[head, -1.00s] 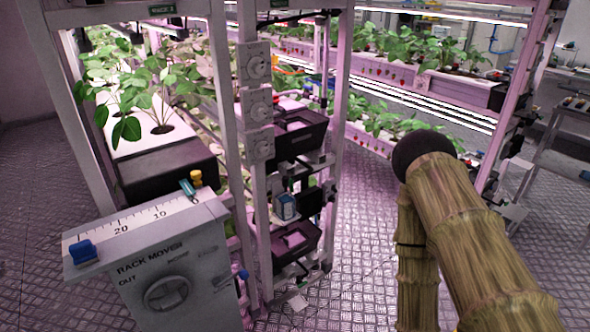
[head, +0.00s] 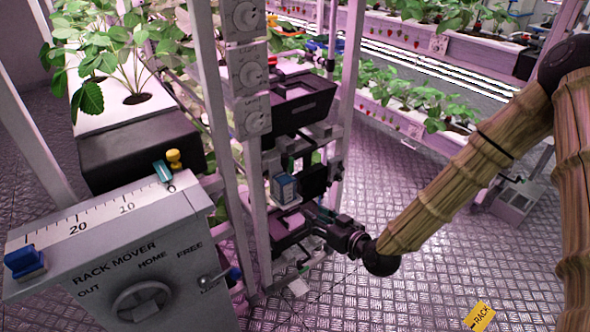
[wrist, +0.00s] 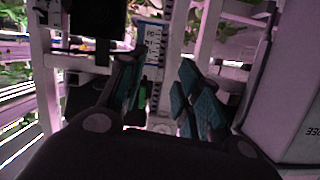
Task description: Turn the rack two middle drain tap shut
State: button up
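The end frame of the rack (head: 240,170) stands left of centre in the head view, with several round dials, black trays and a small blue-and-white box (head: 284,188). My gripper (head: 310,212) is at this frame, beside the lower black tray (head: 290,230). In the wrist view its two teal-padded fingers (wrist: 160,75) are spread apart, with a pale upright post and a small green part (wrist: 143,103) showing between them. The blue-and-white box also shows beyond the fingers in the wrist view (wrist: 152,42). I cannot clearly make out the middle drain tap; the gripper may hide it.
A grey rack mover box (head: 130,270) with a scale, a wheel and a blue knob stands at front left. A planted trough (head: 140,155) is behind it. Another planted rack (head: 410,125) runs behind at right.

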aim_at(293, 161)
jog(key=w+r+n+t+y, duration=0.25)
jog(key=w+r, duration=0.25)
jog(key=r, duration=0.5)
jog(key=shift+m+h, duration=0.25)
jog(key=shift+m, duration=0.2)
jog(key=x, duration=1)
jog(key=shift+a+f, duration=0.1)
jog(key=shift+a, duration=0.25)
grip_shut()
